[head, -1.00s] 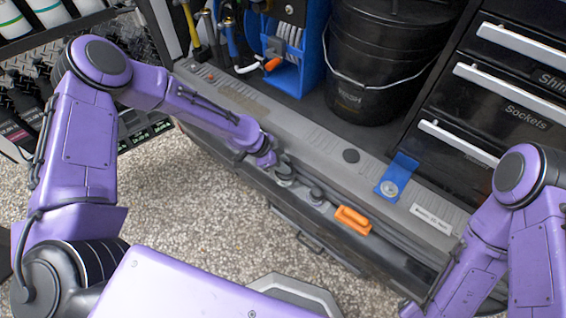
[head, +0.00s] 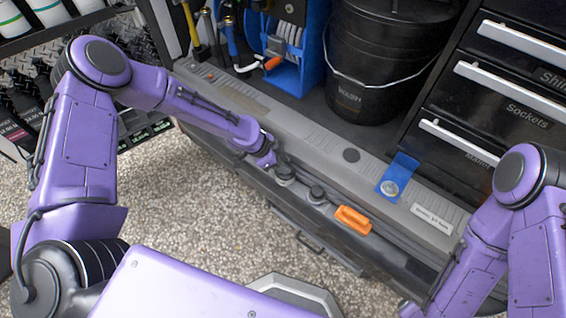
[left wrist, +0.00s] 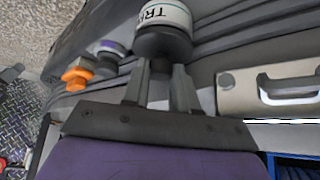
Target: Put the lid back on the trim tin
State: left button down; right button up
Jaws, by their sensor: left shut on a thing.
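The trim tin (left wrist: 170,16) stands in the left wrist view with a pale label reading "TRI". A black lid (left wrist: 163,44) with a small knob (left wrist: 161,68) is at its top. My left gripper (left wrist: 160,80) is shut on that knob. Lid and tin appear in line; I cannot tell if the lid is fully seated. In the head view my left gripper (head: 265,160) is over the tin (head: 286,174) on the tray ledge, hiding part of it. My right arm shows at the right of the head view, but its gripper is out of frame.
A second small dark-topped tin (head: 317,194) and an orange block (head: 352,219) sit farther right along the ledge. Speckled floor lies in front.

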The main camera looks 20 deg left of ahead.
dwell(0.4)
pick_arm(q)
jog(key=shift+c, duration=1.6)
grip_release()
jog(key=shift+w+a+r, duration=0.1)
jog(key=shift+w+r, duration=0.1)
jog(key=shift+c, duration=0.6)
jog(key=shift+o, duration=0.6)
jog(key=shift+r+p, duration=0.8)
jog(key=shift+r, duration=0.1)
notch_tip(320, 180, up, 4)
jog(key=p, duration=0.3)
jog(key=shift+w+f, duration=0.1)
jog(key=shift+w, duration=0.05)
jog(key=shift+r+p, duration=0.7)
jog(key=shift+r, duration=0.1)
jog(key=shift+d+f, duration=0.15)
jog(key=shift+d, duration=0.05)
grip_shut()
jog(key=shift+s+a+f, duration=0.1)
jog(key=shift+s, duration=0.15)
